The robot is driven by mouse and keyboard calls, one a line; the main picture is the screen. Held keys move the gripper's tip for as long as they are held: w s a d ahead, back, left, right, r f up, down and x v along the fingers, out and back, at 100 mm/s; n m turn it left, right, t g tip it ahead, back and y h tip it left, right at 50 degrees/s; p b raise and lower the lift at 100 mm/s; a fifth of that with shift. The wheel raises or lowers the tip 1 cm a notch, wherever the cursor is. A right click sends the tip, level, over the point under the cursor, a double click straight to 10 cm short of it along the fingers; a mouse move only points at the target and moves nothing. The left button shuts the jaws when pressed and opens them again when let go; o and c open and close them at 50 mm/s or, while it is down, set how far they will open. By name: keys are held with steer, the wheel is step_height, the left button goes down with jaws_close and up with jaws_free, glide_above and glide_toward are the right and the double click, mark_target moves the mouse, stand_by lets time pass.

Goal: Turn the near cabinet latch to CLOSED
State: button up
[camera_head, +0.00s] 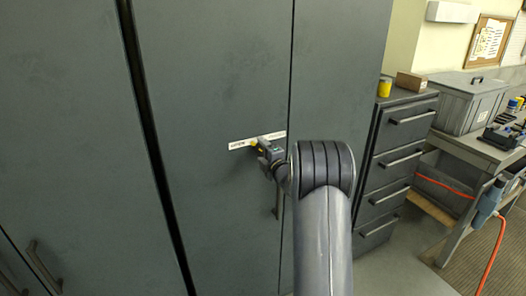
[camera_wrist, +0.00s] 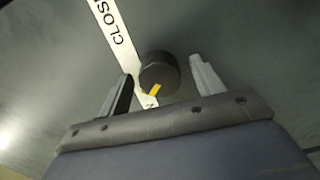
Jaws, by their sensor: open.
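The cabinet latch is a dark round knob (camera_wrist: 160,75) with a yellow pointer mark, on the grey cabinet door. A white label strip (camera_wrist: 118,38) runs behind it. The yellow mark points down toward the "N" end. My gripper (camera_wrist: 161,68) is open, with one finger on each side of the knob. Both fingers look apart from it; how deep they reach is unclear. In the head view my gripper (camera_head: 262,150) is at the label strip (camera_head: 240,145) and hides most of the latch.
A vertical door handle (camera_head: 277,205) is below my gripper. A drawer unit (camera_head: 403,150) stands right of the cabinet, with a yellow can (camera_head: 384,87) on top. Further right is a workbench with a grey bin (camera_head: 465,105) and an orange hose (camera_head: 492,258).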

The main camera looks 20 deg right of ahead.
steer(key=shift+c, duration=0.5)
steer(key=c, duration=0.9)
steer(key=shift+f+m+b, duration=0.1)
steer(key=shift+m+b, duration=0.2)
steer(key=shift+b, duration=0.05)
steer(key=m+b, duration=0.1)
steer(key=m, duration=0.1)
steer(key=shift+m+b, duration=0.4)
steer(key=m, duration=0.5)
steer(key=shift+b, duration=0.4)
steer(key=m+p, duration=0.1)
steer(key=m, duration=0.4)
steer(key=shift+m+p, duration=0.55)
steer(key=shift+m, duration=1.65)
